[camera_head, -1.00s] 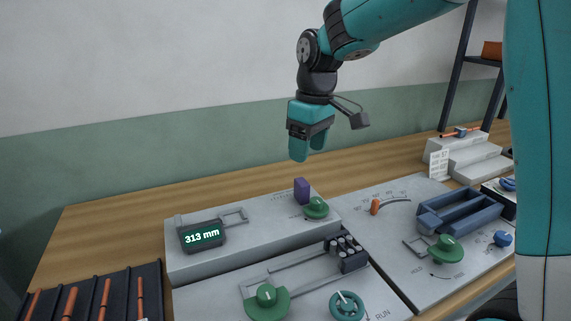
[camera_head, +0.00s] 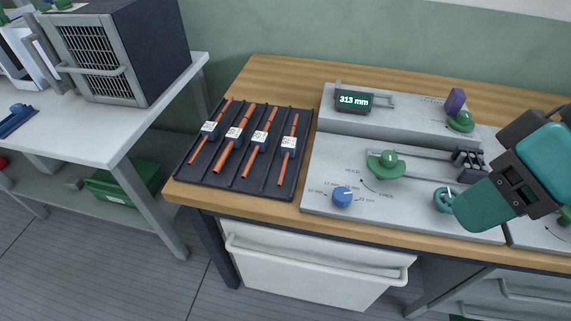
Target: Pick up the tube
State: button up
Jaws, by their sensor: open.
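Several copper-coloured tubes lie side by side in the grooves of a black tray (camera_head: 215,178) on the wooden bench. Each tube has a blue block with a white label around its middle. From left to right I see a first tube (camera_head: 197,150), a second tube (camera_head: 223,160), a third tube (camera_head: 252,164) and a rightmost tube (camera_head: 282,165). My gripper (camera_head: 482,207) is open, with nothing seen in it, in front of the right end of the grey machine panel. It is well to the right of the tray. One finger hides most of the other.
The grey panel (camera_head: 325,190) right of the tray carries a blue knob (camera_head: 342,197), a green knob (camera_head: 388,164) and a dark clamp block (camera_head: 468,160). Behind is a raised unit with a 313 mm display (camera_head: 354,101). A side table (camera_head: 130,125) with a dark box stands left.

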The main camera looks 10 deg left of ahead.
aim_at(288, 148)
jog(key=u, duration=2.7)
jog(key=i, duration=2.45)
jog(key=z, duration=2.85)
